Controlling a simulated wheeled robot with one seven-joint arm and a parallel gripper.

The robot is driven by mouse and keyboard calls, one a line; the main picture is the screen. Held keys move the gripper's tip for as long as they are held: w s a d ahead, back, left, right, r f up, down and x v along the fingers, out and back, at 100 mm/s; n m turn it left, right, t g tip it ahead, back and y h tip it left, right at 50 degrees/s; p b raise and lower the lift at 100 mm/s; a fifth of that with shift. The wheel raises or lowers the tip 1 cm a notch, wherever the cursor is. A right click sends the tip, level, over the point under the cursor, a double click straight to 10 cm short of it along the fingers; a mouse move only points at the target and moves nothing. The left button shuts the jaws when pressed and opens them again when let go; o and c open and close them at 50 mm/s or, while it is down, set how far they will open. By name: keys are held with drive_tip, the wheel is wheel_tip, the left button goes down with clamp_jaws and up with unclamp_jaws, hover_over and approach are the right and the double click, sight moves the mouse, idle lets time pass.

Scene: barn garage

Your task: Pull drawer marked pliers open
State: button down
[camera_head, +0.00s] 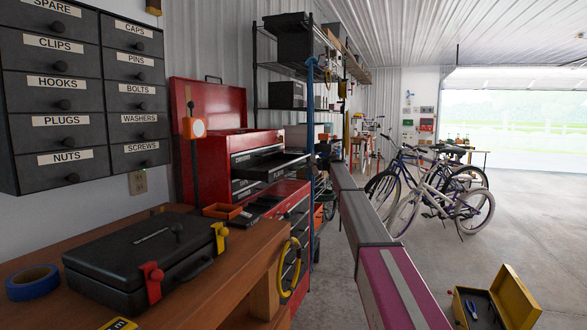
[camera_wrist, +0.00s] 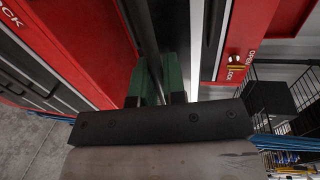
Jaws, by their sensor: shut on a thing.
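The red tool chest (camera_head: 212,100) stands against the wall with its lid raised. One of its upper drawers (camera_head: 268,163) is pulled out, and its black tray sticks out past the others. A small pale label is on that drawer's front, too small to read for certain. In the head view my arm runs away from the lower right to the drawer's outer end, where the fingers are hard to make out.
A workbench (camera_head: 225,268) in front holds a black case (camera_head: 137,262) and blue tape (camera_head: 32,282). A labelled drawer cabinet (camera_head: 88,100) hangs at left. Black shelving (camera_head: 285,62) stands behind the chest. A yellow toolbox (camera_head: 513,300) lies on the floor, bicycles (camera_head: 430,190) beyond.

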drive_tip(key=shift+s+d, duration=0.1)
drive_tip(key=shift+d, duration=0.25)
drive_tip(key=c, duration=1.2)
unclamp_jaws()
drive_tip(key=v, duration=1)
drive_tip(key=shift+d, duration=0.35)
drive_tip(key=shift+s+r, duration=0.1)
